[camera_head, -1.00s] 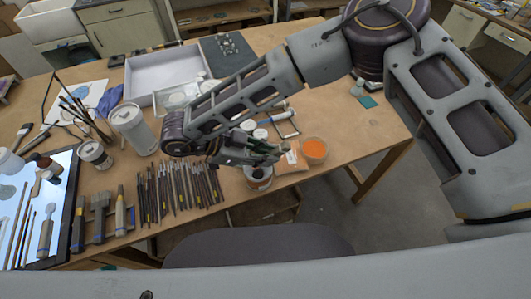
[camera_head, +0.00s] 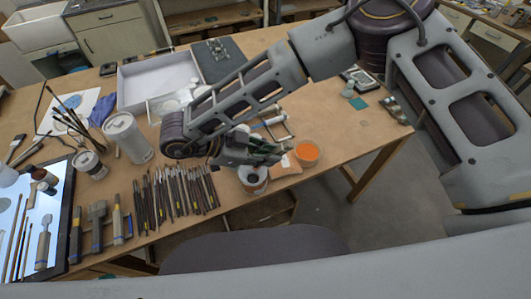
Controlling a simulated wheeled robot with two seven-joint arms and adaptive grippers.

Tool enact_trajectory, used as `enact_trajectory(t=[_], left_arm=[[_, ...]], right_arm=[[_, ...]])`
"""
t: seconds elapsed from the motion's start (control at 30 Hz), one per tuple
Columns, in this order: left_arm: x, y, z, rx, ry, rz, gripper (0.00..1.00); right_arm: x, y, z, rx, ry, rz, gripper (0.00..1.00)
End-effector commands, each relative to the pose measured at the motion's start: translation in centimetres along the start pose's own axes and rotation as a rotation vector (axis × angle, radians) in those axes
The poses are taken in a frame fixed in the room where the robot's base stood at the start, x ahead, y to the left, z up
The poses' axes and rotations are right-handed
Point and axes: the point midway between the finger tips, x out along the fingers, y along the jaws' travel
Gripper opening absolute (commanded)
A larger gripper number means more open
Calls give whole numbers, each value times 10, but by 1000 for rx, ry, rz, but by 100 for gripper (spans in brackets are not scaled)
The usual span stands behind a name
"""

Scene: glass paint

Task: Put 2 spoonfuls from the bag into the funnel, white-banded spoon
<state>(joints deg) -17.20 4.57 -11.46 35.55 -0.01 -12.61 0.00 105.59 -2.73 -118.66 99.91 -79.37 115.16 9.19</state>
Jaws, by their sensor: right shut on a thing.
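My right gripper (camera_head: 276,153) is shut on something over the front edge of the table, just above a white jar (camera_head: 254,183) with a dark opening. The held thing is too small and too hidden by the fingers to make out, so I cannot see a white band. A round container with bright orange contents (camera_head: 307,152) stands just right of the gripper. A flat orange-tan packet with a white label (camera_head: 287,167) lies between it and the jar, and may be the bag. I cannot make out the funnel clearly. My left gripper is not in view.
A row of brushes and tools (camera_head: 175,193) lies left of the jar. A white canister (camera_head: 128,138), a smaller jar (camera_head: 90,165) and a lit panel (camera_head: 40,215) are farther left. A white tray (camera_head: 150,82) is behind. The right part of the tabletop (camera_head: 345,130) is mostly clear.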

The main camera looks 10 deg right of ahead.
Motion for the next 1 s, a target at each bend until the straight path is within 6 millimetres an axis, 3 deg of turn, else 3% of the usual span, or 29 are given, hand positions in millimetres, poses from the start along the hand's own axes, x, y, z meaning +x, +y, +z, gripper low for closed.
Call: enact_trajectory(t=[0.37,0.73,1.0], left_arm=[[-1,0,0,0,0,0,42],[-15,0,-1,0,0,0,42],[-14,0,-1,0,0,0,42]], right_arm=[[-1,-1,-2,1,0,0,0],[-14,-4,-20,0,0,0,0],[-22,-7,-32,1,0,0,0]])
